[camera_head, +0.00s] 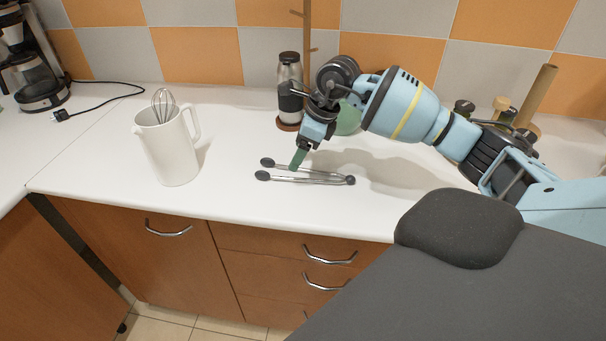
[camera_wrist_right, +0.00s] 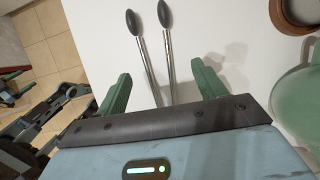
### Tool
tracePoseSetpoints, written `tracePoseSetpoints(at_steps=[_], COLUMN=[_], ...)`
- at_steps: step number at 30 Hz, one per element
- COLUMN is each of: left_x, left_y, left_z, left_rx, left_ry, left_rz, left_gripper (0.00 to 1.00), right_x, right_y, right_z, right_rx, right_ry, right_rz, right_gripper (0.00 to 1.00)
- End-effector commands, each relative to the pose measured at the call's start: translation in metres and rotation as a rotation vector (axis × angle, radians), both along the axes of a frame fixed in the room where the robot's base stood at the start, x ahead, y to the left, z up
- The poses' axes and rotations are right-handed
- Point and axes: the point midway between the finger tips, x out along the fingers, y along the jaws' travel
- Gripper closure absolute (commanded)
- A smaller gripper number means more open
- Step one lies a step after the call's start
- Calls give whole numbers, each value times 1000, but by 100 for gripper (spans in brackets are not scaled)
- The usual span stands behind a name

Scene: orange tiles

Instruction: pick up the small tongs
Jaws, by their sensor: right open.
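The small tongs (camera_head: 310,179) lie on the white counter in the head view, with two thin metal arms and dark oval tips pointing left. In the right wrist view the tongs (camera_wrist_right: 147,62) show their dark tips at the top, and their arms run down between my green fingers. My right gripper (camera_head: 299,158) is open, low over the tongs, with its fingers on either side of them in the right wrist view (camera_wrist_right: 160,85). I cannot tell whether the fingers touch them. The hinge end is hidden in the wrist view. My left gripper is not visible in the head view.
A white pitcher (camera_head: 171,152) with a whisk (camera_head: 164,104) stands left of the tongs. A dark grinder (camera_head: 290,88) and a green rounded object (camera_head: 348,118) stand behind my right gripper. A coffee maker (camera_head: 28,68) is at far left. The counter between pitcher and tongs is clear.

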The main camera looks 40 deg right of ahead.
Motion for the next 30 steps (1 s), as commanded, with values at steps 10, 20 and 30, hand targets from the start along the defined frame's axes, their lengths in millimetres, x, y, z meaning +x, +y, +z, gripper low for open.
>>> tracePoseSetpoints(at_steps=[10, 20, 30], left_x=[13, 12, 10], left_y=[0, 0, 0], left_z=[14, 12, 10], left_rx=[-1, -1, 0], left_ry=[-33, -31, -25], left_rz=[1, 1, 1], left_gripper=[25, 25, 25], right_x=[3, 9, 9], right_y=[12, 15, 15], right_z=[-30, -49, -49], right_rx=[2, 1, 1], right_ry=[0, -1, -1], right_rz=[1, 0, 0], right_gripper=[30, 30, 68])
